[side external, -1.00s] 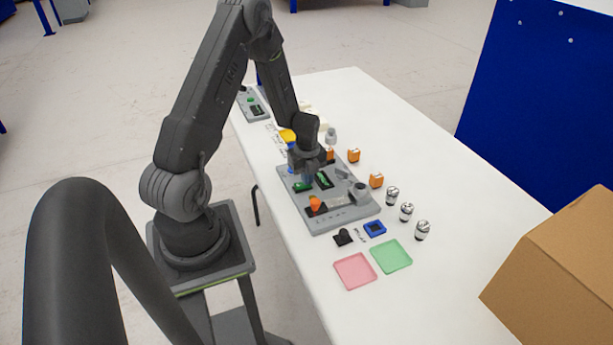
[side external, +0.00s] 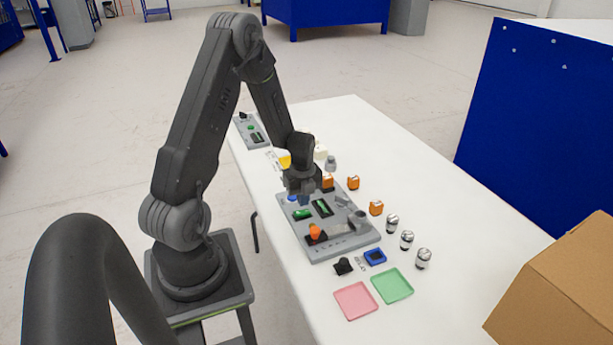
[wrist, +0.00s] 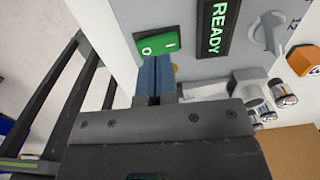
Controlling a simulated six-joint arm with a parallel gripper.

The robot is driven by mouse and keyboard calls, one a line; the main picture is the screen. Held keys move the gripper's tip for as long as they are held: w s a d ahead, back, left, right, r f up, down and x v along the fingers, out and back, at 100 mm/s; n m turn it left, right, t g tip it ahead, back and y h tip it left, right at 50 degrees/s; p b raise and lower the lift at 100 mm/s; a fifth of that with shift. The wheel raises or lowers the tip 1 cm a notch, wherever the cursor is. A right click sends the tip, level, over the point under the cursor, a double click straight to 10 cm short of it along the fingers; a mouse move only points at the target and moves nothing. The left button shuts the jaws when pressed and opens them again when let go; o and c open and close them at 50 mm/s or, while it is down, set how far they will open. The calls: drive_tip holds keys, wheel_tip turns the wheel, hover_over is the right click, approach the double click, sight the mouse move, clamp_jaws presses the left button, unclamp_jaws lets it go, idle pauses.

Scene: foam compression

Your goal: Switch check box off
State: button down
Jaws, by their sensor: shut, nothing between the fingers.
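The check box is a grey panel (side external: 352,238) on the white table. It carries a green rocker switch (side external: 302,213) marked "I" and "O", which also shows in the wrist view (wrist: 158,44). Beside the switch is a dark display (wrist: 213,28) reading "READY" in green, then a grey knob (wrist: 266,32). My gripper (side external: 304,201) is over the panel near the switch. In the wrist view its two blue fingers (wrist: 157,62) are shut together and empty, with their tips at the lower edge of the switch. I cannot tell whether they touch it.
An orange part (side external: 315,231) stands at the panel's near end. Orange blocks (side external: 376,207) and metal cylinders (side external: 407,240) line its right. A pink tray (side external: 355,300) and a green tray (side external: 393,286) lie in front. A cardboard box (side external: 560,285) is at far right.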

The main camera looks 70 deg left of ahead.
sight(309, 210)
wheel_tip(309, 210, up, 12)
drive_tip(key=w, duration=0.1)
drive_tip(key=shift+w+f, duration=0.2)
drive_tip(key=shift+w, duration=0.2)
